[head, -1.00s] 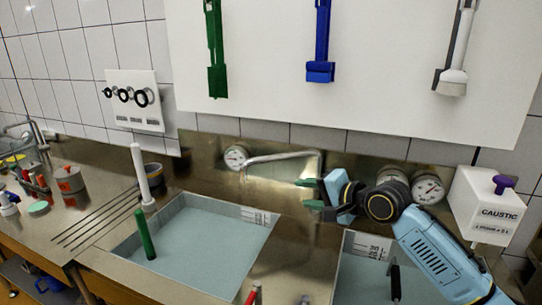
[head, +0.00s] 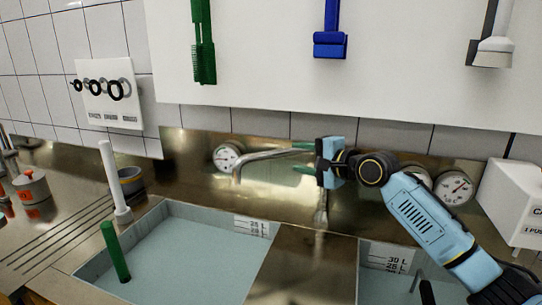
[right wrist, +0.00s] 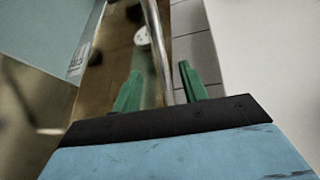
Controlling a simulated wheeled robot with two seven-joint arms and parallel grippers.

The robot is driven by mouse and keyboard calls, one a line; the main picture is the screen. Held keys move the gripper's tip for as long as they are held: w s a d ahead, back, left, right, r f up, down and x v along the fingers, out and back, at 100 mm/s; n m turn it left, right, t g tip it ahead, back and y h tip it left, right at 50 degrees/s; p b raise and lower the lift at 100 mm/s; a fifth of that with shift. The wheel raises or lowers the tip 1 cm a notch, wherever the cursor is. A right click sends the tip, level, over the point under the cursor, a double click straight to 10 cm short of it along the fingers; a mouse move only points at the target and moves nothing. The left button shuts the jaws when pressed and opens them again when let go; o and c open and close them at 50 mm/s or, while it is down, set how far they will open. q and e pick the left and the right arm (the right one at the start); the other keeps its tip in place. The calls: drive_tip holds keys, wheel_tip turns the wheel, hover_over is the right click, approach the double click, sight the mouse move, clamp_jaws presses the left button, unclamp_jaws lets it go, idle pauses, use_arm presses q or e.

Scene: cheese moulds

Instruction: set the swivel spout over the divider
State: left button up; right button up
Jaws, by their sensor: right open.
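The swivel spout (head: 265,156) is a thin metal tube by the back wall. It runs left from my right gripper to a downturned tip on the left-basin side. The divider (head: 298,262) is the bare metal strip between the two basins. My right gripper (head: 304,159) is open at the spout's right part, green fingers pointing left. In the right wrist view the tube (right wrist: 155,45) passes between the open fingers (right wrist: 160,86); whether they touch it is unclear. The gripper hides the spout's right end. My left gripper is not in view.
The left basin (head: 190,245) and right basin (head: 380,285) hold pale liquid. A green rod (head: 115,252) stands in the left one. Round gauges (head: 226,158) sit on the backsplash. A white caustic box (head: 515,205) is at right. A white upright tube (head: 113,180) stands left.

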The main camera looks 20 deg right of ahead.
sight(279, 155)
drive_tip(key=b+x, duration=0.1)
drive_tip(key=x, duration=1)
drive_tip(key=shift+w+f, duration=0.1)
drive_tip(key=shift+c, duration=0.2)
clamp_jaws()
